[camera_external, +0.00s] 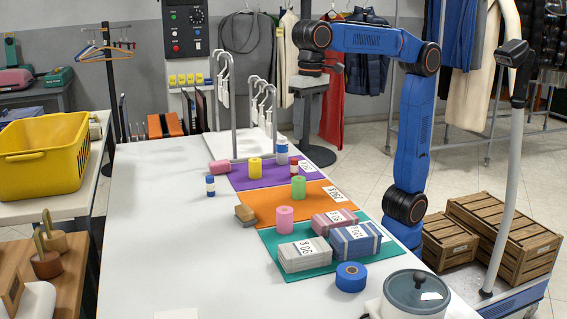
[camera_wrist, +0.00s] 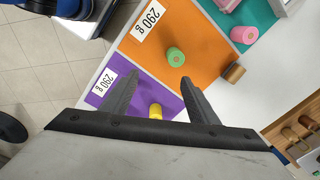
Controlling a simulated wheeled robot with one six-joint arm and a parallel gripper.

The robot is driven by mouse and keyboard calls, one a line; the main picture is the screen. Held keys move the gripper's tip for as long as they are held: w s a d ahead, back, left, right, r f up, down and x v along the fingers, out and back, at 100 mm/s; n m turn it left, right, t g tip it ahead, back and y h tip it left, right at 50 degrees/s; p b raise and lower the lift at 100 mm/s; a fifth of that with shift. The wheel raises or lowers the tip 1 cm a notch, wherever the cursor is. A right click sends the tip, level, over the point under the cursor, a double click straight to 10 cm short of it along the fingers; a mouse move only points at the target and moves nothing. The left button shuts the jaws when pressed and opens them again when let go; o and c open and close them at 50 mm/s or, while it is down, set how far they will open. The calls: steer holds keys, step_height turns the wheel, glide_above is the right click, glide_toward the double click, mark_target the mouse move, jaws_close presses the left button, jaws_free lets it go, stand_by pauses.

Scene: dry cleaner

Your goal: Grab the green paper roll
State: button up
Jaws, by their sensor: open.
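The green paper roll (camera_external: 299,187) stands near the back edge of the orange mat (camera_external: 275,205) on the white table. In the wrist view the green roll (camera_wrist: 175,57) is on the orange mat (camera_wrist: 205,50), just beyond the fingertips. My gripper (camera_wrist: 160,78) is open and empty, high above the table. A yellow roll (camera_wrist: 155,111) on the purple mat shows between its fingers, well below them. In the external view my gripper (camera_external: 312,82) hangs above the far right side of the table; its fingers are hard to make out.
Close to the green roll are a red-and-white spool (camera_external: 294,168), the yellow roll (camera_external: 255,168) and a pink roll (camera_external: 285,220). A brown roll (camera_external: 245,214) lies at the orange mat's left. Folded cloth stacks (camera_external: 304,255) sit on the teal mat. The table's left half is mostly clear.

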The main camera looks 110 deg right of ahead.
steer(key=w+a+r+m, duration=0.1)
steer(key=w+a, duration=0.2)
glide_toward(299, 178)
steer(key=shift+g, duration=0.3)
step_height(299, 178, down, 6)
steer(key=shift+w+r, duration=0.1)
steer(key=shift+r, duration=0.05)
steer(key=shift+w+a+f, duration=0.1)
steer(key=shift+f, duration=1.35)
steer(key=shift+w+a+f, duration=0.1)
steer(key=shift+f, duration=1.35)
steer(key=c, duration=1.1)
